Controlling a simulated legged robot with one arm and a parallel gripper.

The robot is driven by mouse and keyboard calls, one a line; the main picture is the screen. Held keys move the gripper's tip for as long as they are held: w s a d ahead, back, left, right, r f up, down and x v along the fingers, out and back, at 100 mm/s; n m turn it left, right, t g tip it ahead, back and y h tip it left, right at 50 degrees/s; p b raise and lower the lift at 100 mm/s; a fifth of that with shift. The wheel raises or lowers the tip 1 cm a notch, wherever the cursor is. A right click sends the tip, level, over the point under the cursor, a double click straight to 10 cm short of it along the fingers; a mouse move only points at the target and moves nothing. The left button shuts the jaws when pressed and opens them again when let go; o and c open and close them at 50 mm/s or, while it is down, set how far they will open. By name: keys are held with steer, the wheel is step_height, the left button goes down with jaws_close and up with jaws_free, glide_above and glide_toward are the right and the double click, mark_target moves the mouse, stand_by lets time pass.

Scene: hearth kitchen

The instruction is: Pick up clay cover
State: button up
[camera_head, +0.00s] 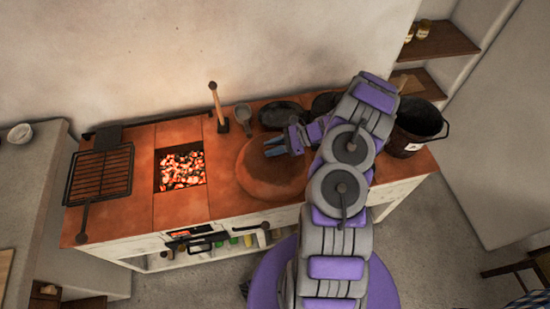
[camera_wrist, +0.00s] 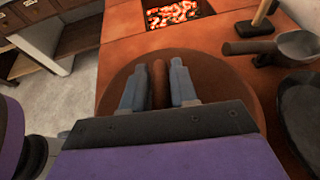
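The clay cover (camera_head: 262,187) is a round, brown, low dome lying on the terracotta counter, right of the fire pit. It also fills the middle of the wrist view (camera_wrist: 228,88), mostly behind my gripper. My gripper (camera_head: 274,147) is over the cover in the head view. In the wrist view my gripper's (camera_wrist: 158,82) two blue-grey fingers stand apart, with the cover's brown bar-like handle (camera_wrist: 159,84) between them. I cannot tell whether the fingers press on the handle or only flank it.
Glowing coals (camera_head: 181,170) lie in the pit left of the cover, with a grill rack (camera_head: 100,173) further left. A wooden-handled tool (camera_head: 217,106), a ladle-like pan (camera_head: 243,114) and a dark pan (camera_head: 280,114) are behind. A dark bucket (camera_head: 418,125) stands at the right end.

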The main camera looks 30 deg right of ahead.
steer(key=shift+a+r, duration=0.15)
steer(key=shift+a, duration=0.5)
steer(key=c, duration=0.3)
steer(key=shift+d, duration=0.2)
steer(key=shift+c, duration=0.8)
steer(key=shift+d+f, duration=0.2)
steer(key=shift+d, duration=0.95)
jaws_close()
steer(key=shift+a, duration=0.65)
steer(key=shift+d, duration=0.1)
